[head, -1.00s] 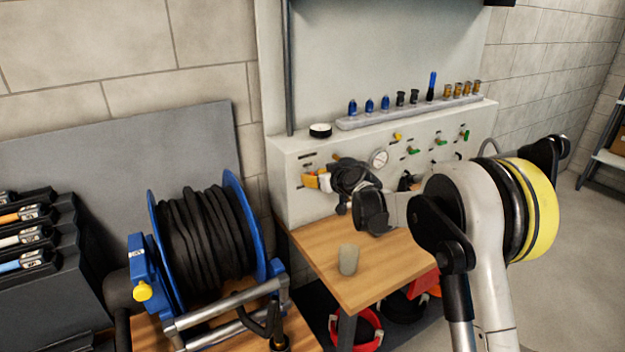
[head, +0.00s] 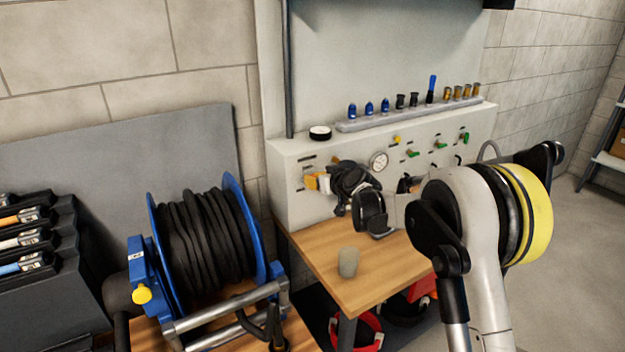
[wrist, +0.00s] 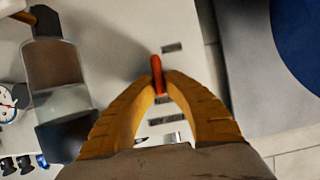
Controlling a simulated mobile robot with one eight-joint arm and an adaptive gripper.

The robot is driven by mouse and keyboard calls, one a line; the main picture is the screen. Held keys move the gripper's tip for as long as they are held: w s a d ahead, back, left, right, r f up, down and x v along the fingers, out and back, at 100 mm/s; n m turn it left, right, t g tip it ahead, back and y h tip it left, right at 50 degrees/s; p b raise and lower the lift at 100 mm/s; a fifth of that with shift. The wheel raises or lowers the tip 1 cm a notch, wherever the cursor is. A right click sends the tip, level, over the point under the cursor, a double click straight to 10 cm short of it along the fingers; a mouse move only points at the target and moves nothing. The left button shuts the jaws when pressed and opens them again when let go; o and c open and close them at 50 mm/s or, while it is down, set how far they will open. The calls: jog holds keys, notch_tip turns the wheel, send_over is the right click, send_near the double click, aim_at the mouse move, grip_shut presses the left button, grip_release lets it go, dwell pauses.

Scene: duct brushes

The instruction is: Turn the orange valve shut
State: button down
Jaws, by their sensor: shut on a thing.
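The orange valve's handle (wrist: 157,76) shows in the wrist view as a narrow red-orange bar between my fingertips. My gripper (wrist: 160,84) has two ridged yellow-orange fingers, shut on this handle in front of the pale panel. In the head view my gripper (head: 317,183) is at the left end of the panel's front face. The handle is mostly hidden there, and I cannot tell the valve's exact angle.
The panel (head: 287,205) also carries a round gauge (head: 379,161) and several green-handled valves to the right. A grey cup (head: 348,262) stands on the wooden bench (head: 375,285). A blue hose reel (head: 160,240) stands at left.

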jog(key=m+y+b, duration=0.1)
jog(key=m+y, duration=0.1)
jog(key=m, duration=0.2)
jog(key=f+m+g+y+b, duration=0.1)
jog(key=m+y, duration=0.1)
jog(key=m, duration=0.2)
jog(key=d+m+y+b, duration=0.1)
jog(key=m+y+b, duration=0.1)
jog(key=m, duration=0.3)
jog(key=shift+w+f+y, duration=0.2)
jog(key=shift+w+y, duration=0.2)
jog(key=shift+y, duration=0.2)
dwell(0.4)
jog(key=c, duration=1.5)
grip_release()
jog(key=shift+d, duration=0.1)
